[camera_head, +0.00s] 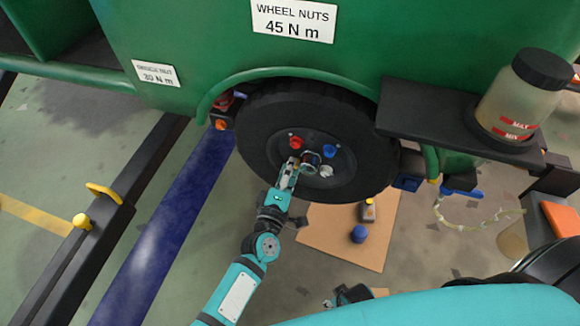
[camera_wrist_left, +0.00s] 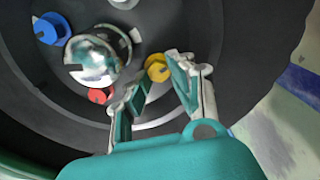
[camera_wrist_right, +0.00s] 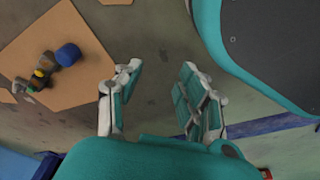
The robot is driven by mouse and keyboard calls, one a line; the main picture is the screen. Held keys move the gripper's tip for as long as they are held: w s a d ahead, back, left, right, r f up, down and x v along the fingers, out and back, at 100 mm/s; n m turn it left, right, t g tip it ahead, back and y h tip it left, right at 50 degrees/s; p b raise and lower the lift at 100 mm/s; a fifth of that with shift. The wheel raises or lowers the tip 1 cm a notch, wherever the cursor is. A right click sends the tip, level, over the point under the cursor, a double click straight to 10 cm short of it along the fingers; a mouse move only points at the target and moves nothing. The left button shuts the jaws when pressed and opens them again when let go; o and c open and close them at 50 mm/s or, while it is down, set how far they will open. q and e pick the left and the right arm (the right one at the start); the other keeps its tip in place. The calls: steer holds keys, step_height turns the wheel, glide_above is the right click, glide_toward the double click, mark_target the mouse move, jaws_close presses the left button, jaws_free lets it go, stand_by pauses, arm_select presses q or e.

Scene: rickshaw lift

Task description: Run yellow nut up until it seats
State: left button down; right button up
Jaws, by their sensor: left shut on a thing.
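The yellow nut (camera_wrist_left: 158,68) is on the black wheel (camera_wrist_left: 250,50), beside the shiny round hub (camera_wrist_left: 90,58). My left gripper (camera_wrist_left: 156,74) has its fingertips on either side of the yellow nut and is shut on it. In the head view my left gripper (camera_head: 291,172) reaches up to the lower left of the hub (camera_head: 311,161), and the nut is mostly hidden by the fingers. My right gripper (camera_wrist_right: 160,70) is open and empty above the floor. How far the nut stands from the wheel face cannot be told.
A red nut (camera_head: 296,142), a blue nut (camera_head: 329,151) and a pale stud or nut (camera_head: 326,172) surround the hub. A cardboard sheet (camera_head: 335,240) with a blue cap (camera_head: 359,234) lies on the floor. A bottle (camera_head: 520,95) stands on the black shelf above right.

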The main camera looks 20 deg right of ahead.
arm_select(q)
steer(key=shift+m+p, duration=0.35)
steer(key=shift+m, duration=0.95)
arm_select(e)
steer(key=shift+s+d+f, duration=0.15)
steer(key=shift+s+f, duration=0.9)
steer(key=shift+f, duration=0.1)
arm_select(q)
steer(key=c, duration=1.2)
jaws_free()
steer(key=shift+o, duration=0.2)
steer(key=v, duration=1.2)
